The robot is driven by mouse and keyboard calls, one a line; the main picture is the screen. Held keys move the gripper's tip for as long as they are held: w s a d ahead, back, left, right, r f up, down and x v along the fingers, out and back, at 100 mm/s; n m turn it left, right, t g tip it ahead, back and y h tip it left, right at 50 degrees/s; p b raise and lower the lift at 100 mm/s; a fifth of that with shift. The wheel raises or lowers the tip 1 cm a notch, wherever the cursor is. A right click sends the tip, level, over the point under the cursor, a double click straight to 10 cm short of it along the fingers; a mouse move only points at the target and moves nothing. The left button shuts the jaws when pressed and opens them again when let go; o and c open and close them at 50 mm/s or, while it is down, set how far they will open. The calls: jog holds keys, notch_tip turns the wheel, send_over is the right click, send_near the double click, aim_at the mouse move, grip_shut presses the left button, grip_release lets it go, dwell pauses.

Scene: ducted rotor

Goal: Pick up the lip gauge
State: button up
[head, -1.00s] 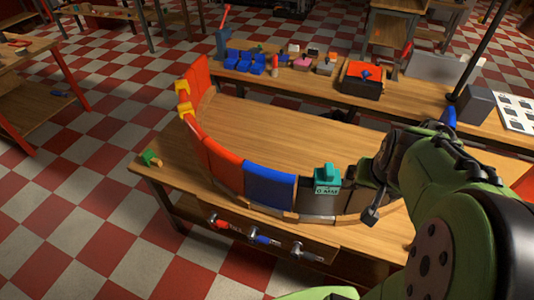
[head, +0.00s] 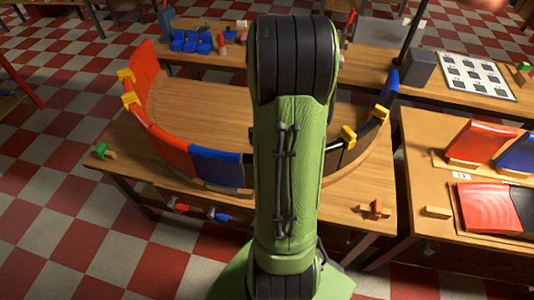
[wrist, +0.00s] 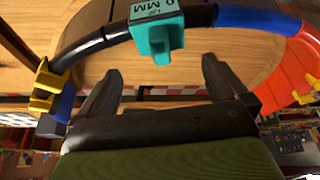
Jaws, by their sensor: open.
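The lip gauge is the teal block (wrist: 157,38), with a pale label reading "LIP" and "0 MM". In the wrist view it sits on the dark part of the curved ring wall (wrist: 95,42), near the upper middle. My gripper (wrist: 160,64) is open, with its two dark fingers spread. The fingertips appear below the gauge in the picture, one to each side of it, with nothing between them. I cannot tell the exact distance to it. In the head view my arm hides the gauge and the gripper.
The ring wall has red (head: 174,150) and blue (head: 218,168) segments on a wooden table (head: 215,108). Yellow clamps (head: 131,99) grip it at both sides. Handled tools (head: 218,215) hang at the table's front. A right table (head: 415,160) holds panels. Bins (head: 192,42) stand behind.

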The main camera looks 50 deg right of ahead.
jog(key=x, duration=0.3)
jog(key=shift+w+d+f, duration=0.1)
jog(key=shift+d+f, duration=0.1)
jog(key=shift+f, duration=0.1)
jog(key=x, duration=0.5)
jog(key=shift+a+f, duration=0.1)
jog(key=shift+a, duration=0.05)
jog(key=shift+w+f, duration=0.15)
jog(key=shift+f, duration=0.15)
jog(key=shift+r, duration=0.1)
jog(key=shift+c, duration=0.8)
jog(key=c, duration=0.9)
notch_tip(320, 180, up, 10)
jog(key=shift+r+p, duration=0.1)
jog(key=shift+p, duration=0.35)
notch_tip(320, 180, up, 5)
jog(key=p, duration=0.3)
